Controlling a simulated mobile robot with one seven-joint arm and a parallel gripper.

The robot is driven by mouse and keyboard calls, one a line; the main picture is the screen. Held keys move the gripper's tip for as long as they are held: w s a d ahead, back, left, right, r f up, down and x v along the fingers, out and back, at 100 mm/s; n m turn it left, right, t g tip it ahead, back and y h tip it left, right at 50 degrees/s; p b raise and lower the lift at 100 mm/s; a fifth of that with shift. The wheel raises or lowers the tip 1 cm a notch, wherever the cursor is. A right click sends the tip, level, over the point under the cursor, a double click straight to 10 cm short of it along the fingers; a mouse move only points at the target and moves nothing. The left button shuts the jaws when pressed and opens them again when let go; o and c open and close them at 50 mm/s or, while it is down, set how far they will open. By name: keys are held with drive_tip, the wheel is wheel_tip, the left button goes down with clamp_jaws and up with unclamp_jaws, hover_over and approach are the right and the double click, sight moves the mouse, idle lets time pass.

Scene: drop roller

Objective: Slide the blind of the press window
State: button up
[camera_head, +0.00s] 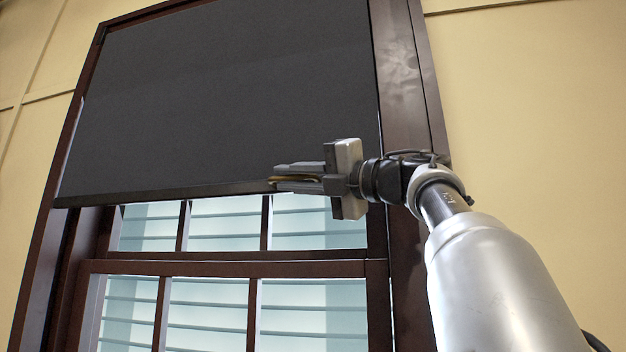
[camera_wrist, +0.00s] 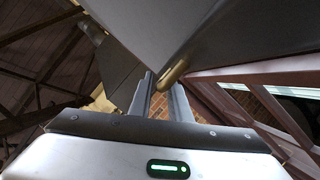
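The blind (camera_head: 225,90) is a dark grey sheet in the dark brown window frame (camera_head: 400,100). It covers the upper part of the window, and its bottom bar (camera_head: 150,195) hangs a little above the middle rail. My gripper (camera_head: 275,179) is at the right part of this bottom bar. A small gold pull (camera_head: 283,179) shows between or beside its fingers. In the wrist view, my fingers (camera_wrist: 161,80) stand slightly apart, with the gold pull (camera_wrist: 173,72) at their tips beside the right finger. The grip on it is unclear. The blind also shows in the wrist view (camera_wrist: 225,35).
Below the blind are light panes (camera_head: 210,300) with brown bars. Beige wall (camera_head: 530,120) lies on both sides of the window. My arm reaches in from the lower right, in front of the right side of the frame.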

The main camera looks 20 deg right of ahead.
drive_tip(key=b+v, duration=0.3)
drive_tip(key=v, duration=1.4)
